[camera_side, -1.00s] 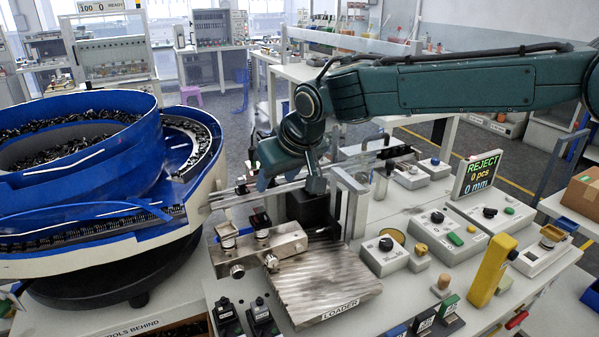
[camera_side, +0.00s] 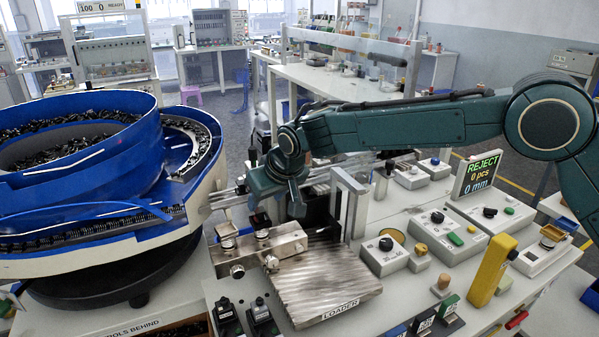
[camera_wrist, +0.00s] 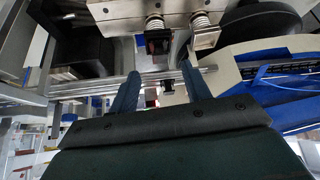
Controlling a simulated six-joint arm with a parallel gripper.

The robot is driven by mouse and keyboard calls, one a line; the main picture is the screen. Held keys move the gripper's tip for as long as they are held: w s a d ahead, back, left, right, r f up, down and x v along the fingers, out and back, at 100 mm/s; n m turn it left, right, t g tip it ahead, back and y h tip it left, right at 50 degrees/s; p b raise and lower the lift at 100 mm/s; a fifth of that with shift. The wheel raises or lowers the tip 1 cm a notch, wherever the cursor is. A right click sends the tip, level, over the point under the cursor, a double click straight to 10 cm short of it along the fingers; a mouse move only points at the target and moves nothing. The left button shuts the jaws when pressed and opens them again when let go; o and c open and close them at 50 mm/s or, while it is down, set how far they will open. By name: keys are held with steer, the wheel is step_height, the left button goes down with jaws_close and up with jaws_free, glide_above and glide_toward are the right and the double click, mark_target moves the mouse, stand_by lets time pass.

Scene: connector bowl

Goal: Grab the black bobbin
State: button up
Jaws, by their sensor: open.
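My gripper (camera_side: 276,204) is low over the rails beside the feeder bowl in the side view. In the wrist view its two blue fingers (camera_wrist: 160,76) are apart, with nothing held between them. A small black piece (camera_wrist: 167,86), which looks like the black bobbin, shows between the fingers near the metal rails (camera_wrist: 115,87) in the wrist view. I cannot tell how far it is from the fingertips. In the side view I cannot make it out for certain, as my gripper covers part of that area.
The blue feeder bowl (camera_side: 75,165) is at left. A metal upright (camera_side: 350,205) stands close at right. Several control boxes fill the right side.

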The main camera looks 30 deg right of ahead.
mark_target(260, 210)
steer(key=shift+f, duration=0.1)
steer(key=shift+x, duration=2.6)
steer(key=shift+w, duration=0.1)
jaws_close()
